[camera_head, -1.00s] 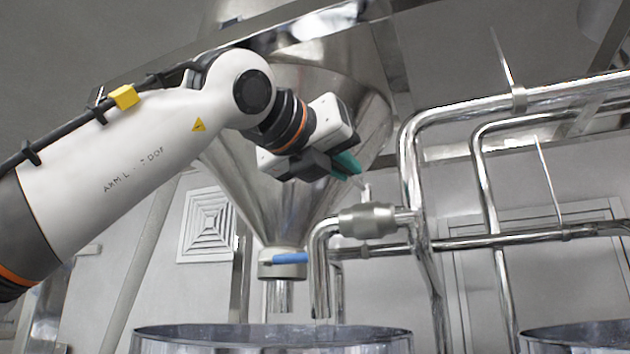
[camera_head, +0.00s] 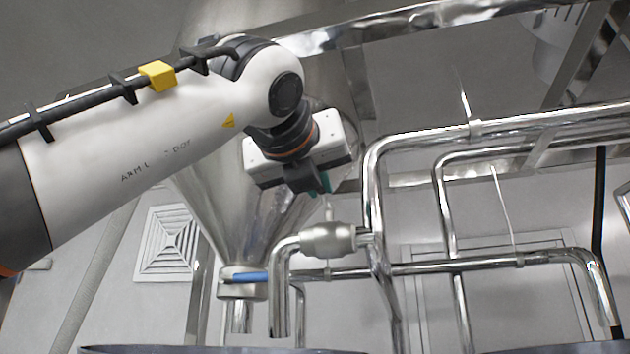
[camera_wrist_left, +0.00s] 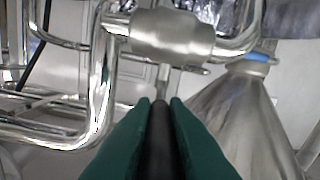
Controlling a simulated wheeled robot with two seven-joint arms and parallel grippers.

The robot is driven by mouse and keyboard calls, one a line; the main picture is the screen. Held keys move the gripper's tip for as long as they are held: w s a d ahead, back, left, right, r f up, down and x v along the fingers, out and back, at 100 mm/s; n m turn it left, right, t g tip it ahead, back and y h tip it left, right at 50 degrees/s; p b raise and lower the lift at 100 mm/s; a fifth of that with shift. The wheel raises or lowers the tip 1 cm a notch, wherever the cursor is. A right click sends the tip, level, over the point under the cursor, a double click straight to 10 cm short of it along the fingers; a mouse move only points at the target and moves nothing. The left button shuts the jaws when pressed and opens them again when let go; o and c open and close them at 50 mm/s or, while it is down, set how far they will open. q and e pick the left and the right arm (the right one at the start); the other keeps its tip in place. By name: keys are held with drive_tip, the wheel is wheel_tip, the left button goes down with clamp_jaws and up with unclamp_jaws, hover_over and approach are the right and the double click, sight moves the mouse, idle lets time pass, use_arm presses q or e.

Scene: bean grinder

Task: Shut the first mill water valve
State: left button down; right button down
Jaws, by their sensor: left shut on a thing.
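The water valve (camera_head: 328,240) is a rounded metal body on the shiny pipe in front of the cone hopper. A thin stem (camera_head: 328,208) rises from it. My left gripper (camera_head: 325,187) is just above the valve, pointing down at it. In the left wrist view the valve body (camera_wrist_left: 172,38) is at the top and the stem (camera_wrist_left: 162,82) runs toward my green fingers (camera_wrist_left: 160,108). They are shut on the dark valve handle (camera_wrist_left: 161,145) at the stem's end. The fingers hide most of the handle. My right gripper is not in view.
The metal cone hopper (camera_head: 235,215) stands behind and left of the valve, with a blue-handled outlet (camera_head: 245,278) below. Pipes (camera_head: 372,185) run close on the valve's right. Rims of vats (camera_head: 200,349) show along the bottom edge.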

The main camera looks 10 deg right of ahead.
use_arm(q)
drive_tip(key=c, duration=1.4)
unclamp_jaws()
drive_tip(key=shift+c, duration=0.2)
drive_tip(key=shift+s+a, duration=0.1)
drive_tip(key=shift+s, duration=0.15)
drive_tip(key=b+v, duration=0.5)
drive_tip(key=v, duration=0.6)
drive_tip(key=shift+s, duration=0.35)
